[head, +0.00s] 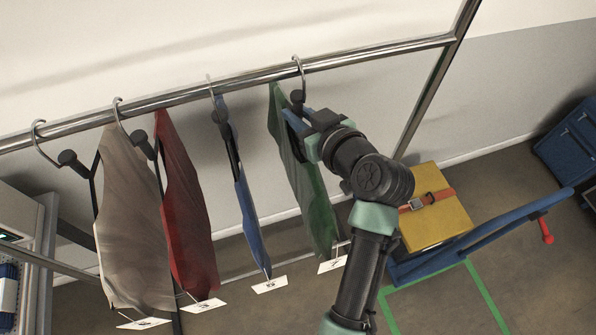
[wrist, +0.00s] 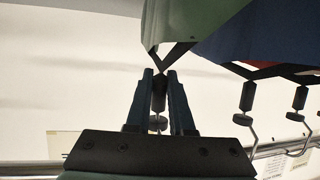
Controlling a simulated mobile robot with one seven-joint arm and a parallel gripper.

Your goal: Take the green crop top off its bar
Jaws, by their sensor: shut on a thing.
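The green crop top (head: 290,150) hangs on a black hanger at the right end of the row. Its hook (head: 298,66) still loops over the metal bar (head: 255,77). My gripper (head: 295,112) is at the hanger's neck, just below the bar. In the wrist view the green cloth (wrist: 190,20) is at the top, and my blue fingers (wrist: 159,80) are shut on the hanger's dark grip (wrist: 158,96). The lower part of the hook shows between them. A white tag hangs at the top's lower end.
A blue garment (head: 240,185), a red one (head: 187,205) and a grey-beige one (head: 133,220) hang to the left. The rail's upright post (head: 425,100) is to the right. A yellow box (head: 435,215) sits on a blue cart (head: 480,232) at the right.

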